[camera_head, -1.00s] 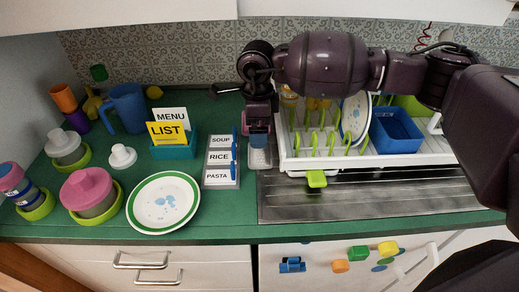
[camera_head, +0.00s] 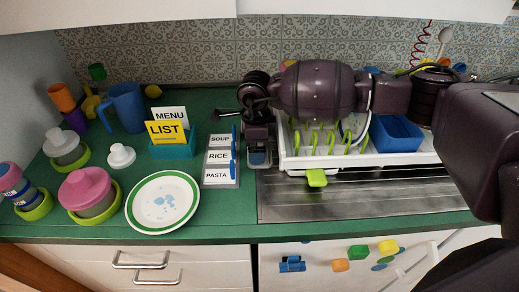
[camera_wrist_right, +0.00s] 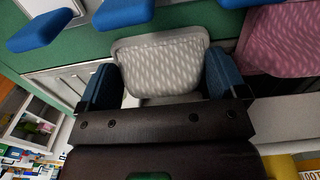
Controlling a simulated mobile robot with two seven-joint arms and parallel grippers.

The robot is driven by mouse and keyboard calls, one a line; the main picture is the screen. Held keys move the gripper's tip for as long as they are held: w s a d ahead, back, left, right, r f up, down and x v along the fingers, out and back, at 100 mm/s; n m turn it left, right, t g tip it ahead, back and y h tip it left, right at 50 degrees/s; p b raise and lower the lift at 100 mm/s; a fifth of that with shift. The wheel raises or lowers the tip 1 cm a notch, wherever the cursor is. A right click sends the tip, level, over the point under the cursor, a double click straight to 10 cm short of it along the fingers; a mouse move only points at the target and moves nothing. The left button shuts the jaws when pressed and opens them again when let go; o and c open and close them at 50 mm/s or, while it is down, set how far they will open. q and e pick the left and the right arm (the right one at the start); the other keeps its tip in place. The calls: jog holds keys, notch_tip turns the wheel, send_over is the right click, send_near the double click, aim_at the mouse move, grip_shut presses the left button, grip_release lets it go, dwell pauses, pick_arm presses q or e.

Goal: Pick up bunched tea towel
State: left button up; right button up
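My right gripper (camera_head: 258,158) is low over the green counter, just right of the label board, in the head view. In the right wrist view, the blue fingers of my right gripper (camera_wrist_right: 160,85) are apart, one on each side of a light grey patterned piece (camera_wrist_right: 160,62) that looks like cloth. I cannot tell whether they touch it. A pink patterned cloth-like piece (camera_wrist_right: 278,42) lies to the right, outside the fingers. I cannot tell for certain which one is the bunched tea towel. My arm hides most of this spot in the head view. My left gripper is not in view.
The label board (camera_head: 219,160) stands close left of the gripper. A white dish rack (camera_head: 292,162) with a blue tub (camera_head: 396,134) is close right, above a steel drainer (camera_head: 350,197). A green-rimmed plate (camera_head: 162,202) and several lidded cups are farther left.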

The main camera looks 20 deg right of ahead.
jog(key=c, duration=0.6)
jog(key=shift+r, duration=0.5)
notch_tip(320, 180, up, 2)
jog(key=shift+r, duration=0.25)
jog(key=s+a, duration=0.1)
jog(key=s, duration=0.4)
jog(key=s+a, duration=0.2)
jog(key=s, duration=0.4)
jog(key=s+a, duration=0.1)
jog(key=s, duration=0.4)
jog(key=shift+s+a, duration=0.2)
jog(key=shift+a, duration=0.15)
jog(key=shift+s+a, duration=0.15)
jog(key=shift+s, duration=0.25)
